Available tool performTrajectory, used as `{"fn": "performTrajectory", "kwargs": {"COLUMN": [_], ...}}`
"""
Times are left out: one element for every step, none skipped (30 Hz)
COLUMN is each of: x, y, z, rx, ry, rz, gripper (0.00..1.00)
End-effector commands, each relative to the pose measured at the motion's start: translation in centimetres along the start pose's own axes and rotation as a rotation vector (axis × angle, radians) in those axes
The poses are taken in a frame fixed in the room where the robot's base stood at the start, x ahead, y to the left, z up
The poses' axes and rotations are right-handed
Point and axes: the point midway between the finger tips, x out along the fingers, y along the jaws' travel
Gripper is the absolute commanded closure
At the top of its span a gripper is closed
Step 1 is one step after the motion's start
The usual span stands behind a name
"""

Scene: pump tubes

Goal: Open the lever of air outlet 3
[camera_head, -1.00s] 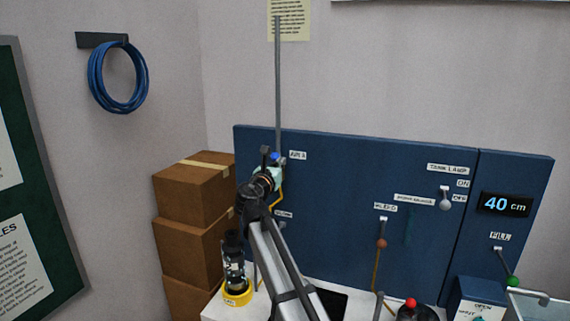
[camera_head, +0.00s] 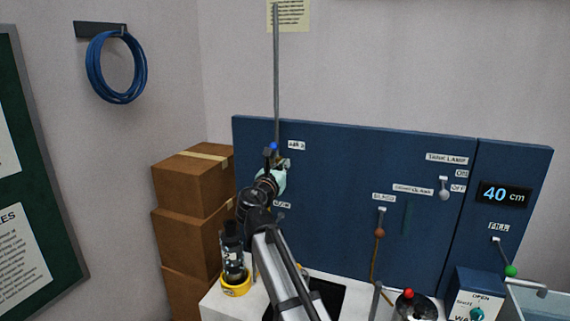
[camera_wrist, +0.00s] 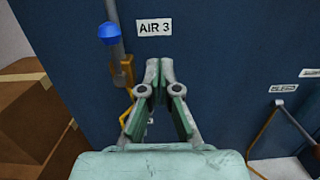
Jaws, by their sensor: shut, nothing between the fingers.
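The AIR 3 label (camera_wrist: 154,27) is on the blue panel; it also shows in the head view (camera_head: 296,145). To its left is a lever with a blue knob (camera_wrist: 109,33), on a grey vertical pipe (camera_head: 277,75). The knob also shows in the head view (camera_head: 273,146). My gripper (camera_wrist: 160,66) is shut and empty, its fingertips converging below the label and to the right of the knob, apart from it. In the head view my gripper's pale green body is just below the knob and partly hides the valve area.
A yellow tube (camera_wrist: 127,72) hangs from the pipe beside my fingers. Cardboard boxes (camera_head: 192,180) are stacked at left. Other levers, such as the brown-knobbed one (camera_head: 380,231), are farther right.

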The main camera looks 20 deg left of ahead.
Motion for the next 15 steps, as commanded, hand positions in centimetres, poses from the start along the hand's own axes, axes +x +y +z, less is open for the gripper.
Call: {"fn": "performTrajectory", "kwargs": {"x": [-1.4, -2.0, -2.8, -3.3, -3.7, -4.2, -4.6, -4.9, -5.2, -5.3, -5.5, -5.6, -5.6, -5.6, -5.6], "y": [-0.3, -0.3, -0.4, -0.5, -0.5, -0.5, -0.5, -0.5, -0.6, -0.6, -0.6, -0.6, -0.6, -0.6, -0.6], "z": [-0.3, -0.2, -0.2, -0.1, -0.1, 0.0, 0.1, 0.1, 0.2, 0.2, 0.3, 0.3, 0.4, 0.4, 0.4], "rx": [0.001, 0.001, 0.001, 0.001, 0.001, 0.0, 0.0, 0.0, -0.001, -0.001, -0.001, -0.001, -0.001, -0.001, -0.001], "ry": [-0.001, -0.001, -0.001, -0.001, -0.001, -0.001, -0.001, -0.001, -0.001, -0.001, -0.001, -0.001, -0.001, 0.0, 0.0], "rz": [0.002, 0.002, 0.001, 0.001, 0.001, 0.001, 0.001, 0.0, 0.0, 0.0, -0.001, -0.001, -0.001, -0.001, -0.001], "gripper": [1.0, 1.0, 1.0, 1.0, 1.0, 1.0, 1.0, 1.0, 1.0, 1.0, 1.0, 1.0, 1.0, 1.0, 1.0]}}
